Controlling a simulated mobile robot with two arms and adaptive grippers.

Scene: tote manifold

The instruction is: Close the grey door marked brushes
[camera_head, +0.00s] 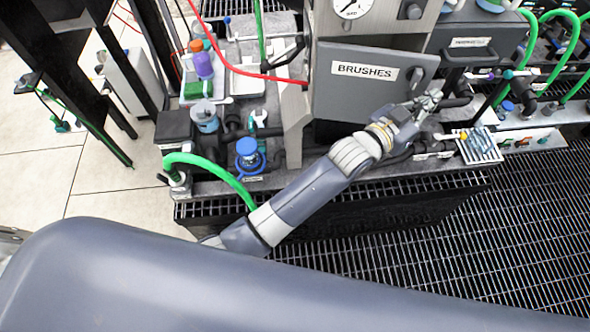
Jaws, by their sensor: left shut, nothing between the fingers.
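The grey door (350,98) with a white label reading BRUSHES is on the cabinet at the top centre. A dark gap shows below its lower edge; I cannot tell from this view exactly how far it stands open. Its handle (416,77) is near its right edge. My left gripper (431,99) is shut and empty at the door's lower right corner, just below the handle. I cannot tell whether it touches the door. My right gripper is not in view.
A second grey cabinet front (470,44) is to the right of the door. Dark grating (510,220) covers the floor in front.

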